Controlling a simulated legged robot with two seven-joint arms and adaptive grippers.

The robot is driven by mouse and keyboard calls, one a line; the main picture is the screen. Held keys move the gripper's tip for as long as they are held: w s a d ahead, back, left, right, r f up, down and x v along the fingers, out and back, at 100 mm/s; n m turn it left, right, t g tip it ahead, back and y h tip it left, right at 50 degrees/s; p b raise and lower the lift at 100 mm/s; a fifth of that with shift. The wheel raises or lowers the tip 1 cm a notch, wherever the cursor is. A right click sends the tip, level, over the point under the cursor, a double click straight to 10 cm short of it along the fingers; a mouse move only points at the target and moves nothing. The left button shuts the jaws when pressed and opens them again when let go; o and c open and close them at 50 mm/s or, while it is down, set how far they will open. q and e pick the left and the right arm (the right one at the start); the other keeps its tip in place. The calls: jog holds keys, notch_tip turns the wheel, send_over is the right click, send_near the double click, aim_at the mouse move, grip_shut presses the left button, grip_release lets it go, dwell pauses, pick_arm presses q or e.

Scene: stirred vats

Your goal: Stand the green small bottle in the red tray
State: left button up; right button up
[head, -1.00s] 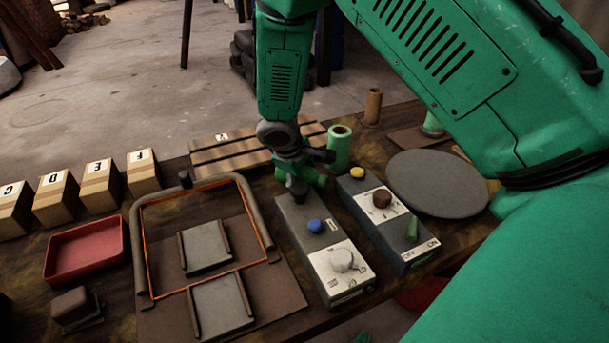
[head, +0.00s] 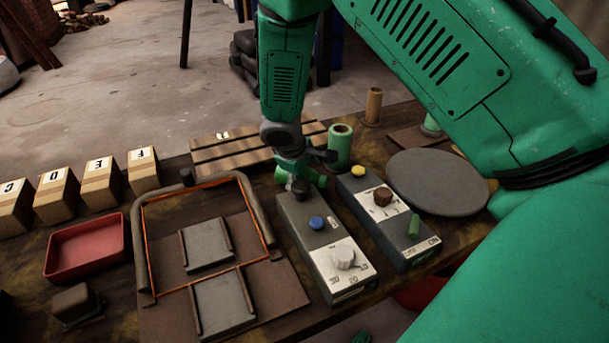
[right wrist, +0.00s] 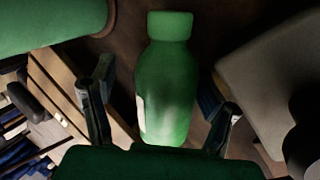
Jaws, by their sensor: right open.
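The green small bottle (right wrist: 168,85), with a green cap and a pale label at its side, shows in the right wrist view between the two fingers of my right gripper (right wrist: 157,95). The gripper is open, with a finger on each side and a gap at both. In the head view my right gripper (head: 300,177) is low over the table behind the grey control box with the blue button; it hides most or all of the bottle there. The red tray (head: 86,250) is at the left of the table and looks empty. My left gripper is not in view.
A green hollow cylinder (head: 340,147) stands just right of my gripper. A slatted wooden rack (head: 235,150) is behind. Two control boxes (head: 328,250) (head: 405,235) and a wire-framed fixture (head: 146,240) lie in front. Lettered boxes (head: 100,182) stand behind the tray.

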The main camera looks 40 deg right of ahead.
jog(key=shift+r, duration=0.45)
jog(key=p+v, duration=0.3)
jog(key=v, duration=0.8)
jog(key=shift+r, duration=0.35)
